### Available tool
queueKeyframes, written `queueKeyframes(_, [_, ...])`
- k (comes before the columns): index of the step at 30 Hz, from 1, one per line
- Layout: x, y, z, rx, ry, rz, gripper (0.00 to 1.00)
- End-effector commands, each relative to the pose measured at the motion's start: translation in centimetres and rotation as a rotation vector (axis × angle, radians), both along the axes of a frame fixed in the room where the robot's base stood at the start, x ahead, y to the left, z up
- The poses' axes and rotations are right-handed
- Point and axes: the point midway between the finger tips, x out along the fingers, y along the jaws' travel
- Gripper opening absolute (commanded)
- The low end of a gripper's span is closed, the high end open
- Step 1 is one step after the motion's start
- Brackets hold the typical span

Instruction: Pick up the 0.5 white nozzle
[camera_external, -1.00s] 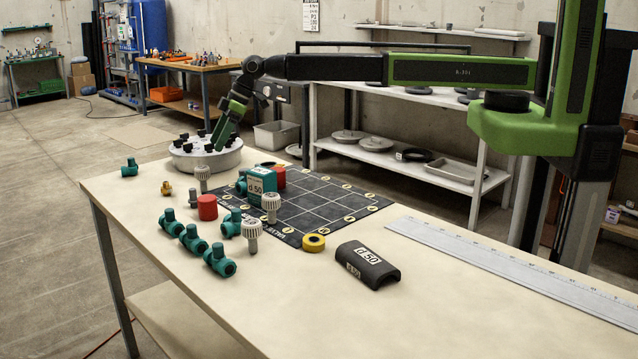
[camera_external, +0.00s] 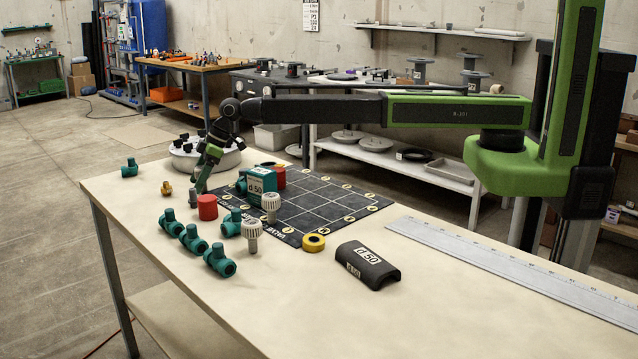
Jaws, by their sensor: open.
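Two white ribbed nozzles stand upright on the table: one (camera_external: 271,204) on the front left of the black grid mat, the other (camera_external: 251,234) nearer the front edge. A third white nozzle stood left of the mat earlier; my gripper now covers that spot and I cannot make it out. No size marking is readable on any nozzle. My gripper (camera_external: 199,188) points down there, open, with its tips low near the table. I cannot tell whether the fingers are around the nozzle. A small grey fitting (camera_external: 193,200) is beside the tips.
A red cylinder (camera_external: 208,208) is close right of my gripper. Several teal pipe fittings (camera_external: 193,239) lie in front. A brass fitting (camera_external: 167,189) is left. A white round holder with black knobs (camera_external: 226,160) is behind.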

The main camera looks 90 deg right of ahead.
Motion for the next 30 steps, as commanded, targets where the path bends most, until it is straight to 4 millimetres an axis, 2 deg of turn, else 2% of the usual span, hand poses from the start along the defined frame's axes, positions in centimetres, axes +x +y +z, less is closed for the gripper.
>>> queueKeyframes(4, [0.0,0.0,0.2,0.000,0.000,0.000,0.69])
queueKeyframes(5, [0.0,0.0,0.2,0.000,0.000,0.000,0.67])
queueKeyframes(19, [-0.1,0.0,0.2,0.000,0.000,0.000,0.05])
queueKeyframes(26, [-0.1,0.0,0.3,0.000,0.000,0.000,0.04])
queueKeyframes(30, [0.0,0.0,1.8,0.000,0.000,0.000,0.04])
